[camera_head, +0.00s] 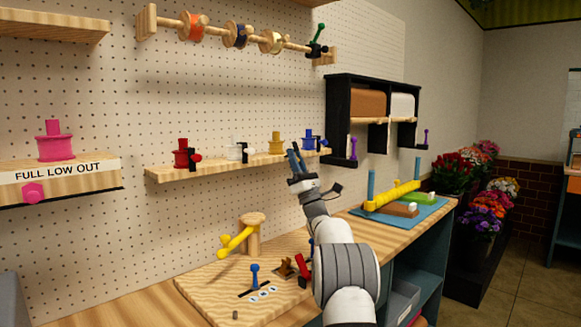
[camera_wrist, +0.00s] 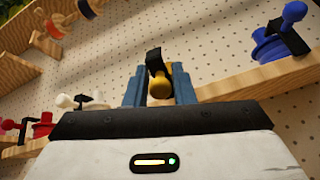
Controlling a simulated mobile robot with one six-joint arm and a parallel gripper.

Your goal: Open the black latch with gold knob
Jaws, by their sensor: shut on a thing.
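The black latch (camera_wrist: 153,58) with its round gold knob (camera_wrist: 160,89) shows at the middle of the wrist view. My gripper (camera_wrist: 159,76) has one blue finger on each side of the knob and is shut on it. In the head view my gripper (camera_head: 295,155) reaches up to the wall shelf, just right of a gold spool (camera_head: 276,143). The latch and knob cannot be made out there, hidden by the fingers.
The shelf (camera_head: 230,163) also bears a red spool (camera_head: 181,153), a white spool (camera_head: 235,150) and a blue spool (camera_head: 309,140) with latches. A yellow lever (camera_head: 236,241) stands on the bench below. A black wall cabinet (camera_head: 336,115) is at the right.

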